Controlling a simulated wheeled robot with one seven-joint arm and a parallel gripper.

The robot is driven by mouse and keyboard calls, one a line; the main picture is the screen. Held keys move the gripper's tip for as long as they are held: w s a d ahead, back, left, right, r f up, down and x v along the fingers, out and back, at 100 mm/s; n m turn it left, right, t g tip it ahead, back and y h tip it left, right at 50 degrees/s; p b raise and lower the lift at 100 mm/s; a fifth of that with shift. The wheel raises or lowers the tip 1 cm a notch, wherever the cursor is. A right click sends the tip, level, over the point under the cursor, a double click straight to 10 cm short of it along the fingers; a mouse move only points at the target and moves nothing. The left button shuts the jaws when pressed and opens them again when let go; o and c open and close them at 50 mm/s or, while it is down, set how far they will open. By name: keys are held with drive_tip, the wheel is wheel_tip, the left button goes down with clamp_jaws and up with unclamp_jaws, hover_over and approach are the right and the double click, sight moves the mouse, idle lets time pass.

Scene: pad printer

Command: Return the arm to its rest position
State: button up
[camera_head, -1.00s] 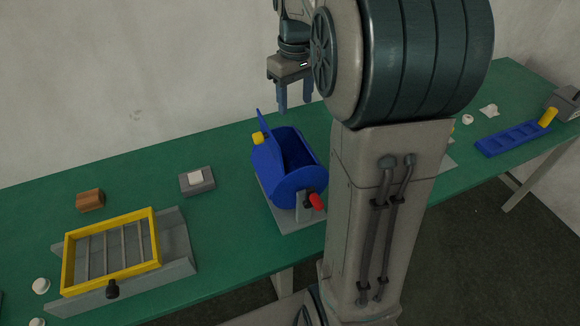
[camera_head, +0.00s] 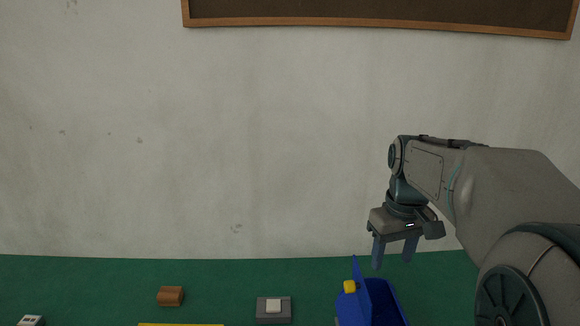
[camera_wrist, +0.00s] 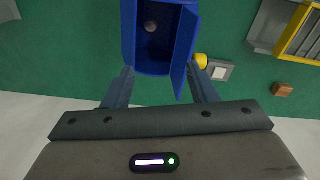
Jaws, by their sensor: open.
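My gripper (camera_head: 394,252) is open and empty, with its two fingers pointing down. My gripper appears apart from the drum.
The green table (camera_head: 100,283) also bears a brown block (camera_head: 171,296) and a grey box with a pale top (camera_head: 273,309). A yellow frame (camera_wrist: 299,32) shows in the wrist view. A wall stands behind the table, with a brown board (camera_head: 380,12) high up.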

drive_tip(key=s+a+f+m+t, duration=0.1)
drive_tip(key=s+a+f, duration=0.2)
drive_tip(key=s, duration=0.4)
drive_tip(key=s+a+f+m+t, duration=0.1)
drive_tip(key=s+a+f, duration=0.3)
drive_tip(key=s, duration=0.4)
drive_tip(key=shift+f+t, duration=0.3)
drive_tip(key=shift+f, duration=0.1)
drive_tip(key=shift+a, duration=0.1)
idle(0.3)
